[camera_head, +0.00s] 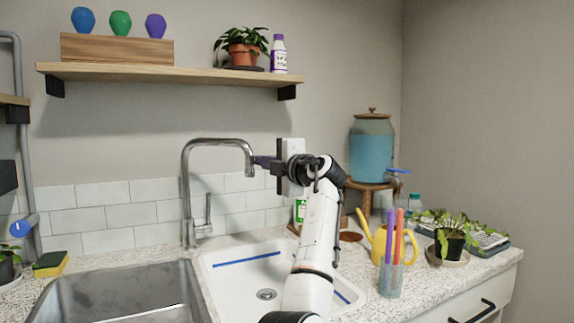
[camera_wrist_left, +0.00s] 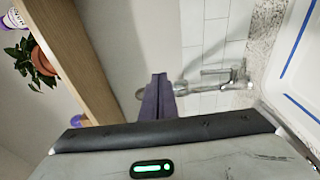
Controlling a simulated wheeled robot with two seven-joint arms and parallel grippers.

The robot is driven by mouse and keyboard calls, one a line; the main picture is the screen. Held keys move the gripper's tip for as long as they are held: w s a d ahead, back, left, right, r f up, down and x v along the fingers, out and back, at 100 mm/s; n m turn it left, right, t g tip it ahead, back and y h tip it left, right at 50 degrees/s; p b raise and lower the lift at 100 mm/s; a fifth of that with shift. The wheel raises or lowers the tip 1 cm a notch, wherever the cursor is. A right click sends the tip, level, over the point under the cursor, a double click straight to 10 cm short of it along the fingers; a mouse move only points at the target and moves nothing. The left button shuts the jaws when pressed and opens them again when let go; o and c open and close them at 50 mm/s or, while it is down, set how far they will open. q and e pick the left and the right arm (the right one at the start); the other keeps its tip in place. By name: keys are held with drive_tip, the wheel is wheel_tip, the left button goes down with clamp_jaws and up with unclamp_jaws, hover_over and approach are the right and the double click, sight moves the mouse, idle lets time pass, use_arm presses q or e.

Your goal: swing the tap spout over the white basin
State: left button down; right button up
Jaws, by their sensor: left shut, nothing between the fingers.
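The chrome tap (camera_head: 187,195) stands behind the sinks, with its lever low on its right side. Its spout (camera_head: 218,142) points right, and the downturned tip hangs above the back of the white basin (camera_head: 225,285) in the head view. My left gripper (camera_head: 259,161) is shut and empty, with its dark fingers just right of the spout tip. In the left wrist view the shut fingers (camera_wrist_left: 156,84) cover part of the spout (camera_wrist_left: 195,88). I cannot tell whether they touch it. The basin's blue-striped edge (camera_wrist_left: 283,85) is at the right there. My right gripper is out of view.
A steel sink (camera_head: 115,295) lies left of the basin. A wooden shelf (camera_head: 170,73) with a plant and bottle is above. A yellow watering can (camera_head: 380,243), a glass of pens (camera_head: 391,280) and a drink dispenser (camera_head: 371,150) stand to the right.

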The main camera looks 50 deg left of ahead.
use_arm(q)
drive_tip(key=w+d, duration=0.6)
drive_tip(key=d, duration=0.2)
drive_tip(key=shift+r+p, duration=0.4)
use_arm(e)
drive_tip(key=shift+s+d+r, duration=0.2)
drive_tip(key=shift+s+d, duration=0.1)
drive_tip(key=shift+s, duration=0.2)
